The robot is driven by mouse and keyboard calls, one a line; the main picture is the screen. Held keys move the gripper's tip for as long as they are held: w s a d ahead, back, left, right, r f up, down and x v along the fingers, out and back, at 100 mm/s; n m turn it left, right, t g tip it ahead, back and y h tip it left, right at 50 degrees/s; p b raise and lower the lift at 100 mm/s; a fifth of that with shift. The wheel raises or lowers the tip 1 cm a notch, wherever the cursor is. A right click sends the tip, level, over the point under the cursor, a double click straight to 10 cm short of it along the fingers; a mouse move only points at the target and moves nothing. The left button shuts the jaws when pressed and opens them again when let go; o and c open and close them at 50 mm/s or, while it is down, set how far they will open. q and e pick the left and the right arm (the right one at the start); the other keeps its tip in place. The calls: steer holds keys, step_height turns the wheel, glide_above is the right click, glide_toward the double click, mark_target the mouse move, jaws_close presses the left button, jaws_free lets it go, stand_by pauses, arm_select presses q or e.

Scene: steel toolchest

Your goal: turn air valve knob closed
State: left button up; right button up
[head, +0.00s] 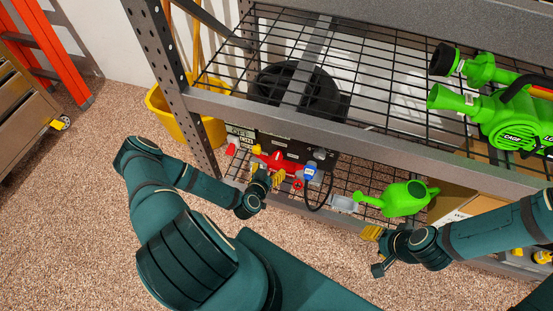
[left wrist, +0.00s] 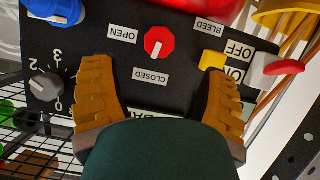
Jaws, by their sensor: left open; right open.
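In the left wrist view, the air valve knob is a red octagonal knob (left wrist: 159,42) with a white mark, on a black panel (left wrist: 185,60). An OPEN label (left wrist: 122,34) lies to its left, a CLOSED label (left wrist: 150,76) below it and a BLEED label (left wrist: 209,28) to its upper right. The white mark slants down and slightly left, toward the CLOSED side. My left gripper (head: 266,174) is open at the panel, its yellow fingers (left wrist: 158,72) spread wide either side of the CLOSED label, apart from the knob. My right gripper (head: 371,250) is open and empty, by the shelf's front.
On the panel are a grey dial (left wrist: 46,87), a blue knob (left wrist: 55,8) and a red-and-white switch (left wrist: 276,68). A green watering can (head: 402,198) stands right of the panel on the lower shelf. The metal shelf beam (head: 300,122) runs above. Open floor lies left.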

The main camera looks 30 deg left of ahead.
mark_target(276, 159)
arm_select(q)
steer(key=b+x, duration=0.1)
steer(key=x, duration=0.7)
steer(key=c, duration=1.2)
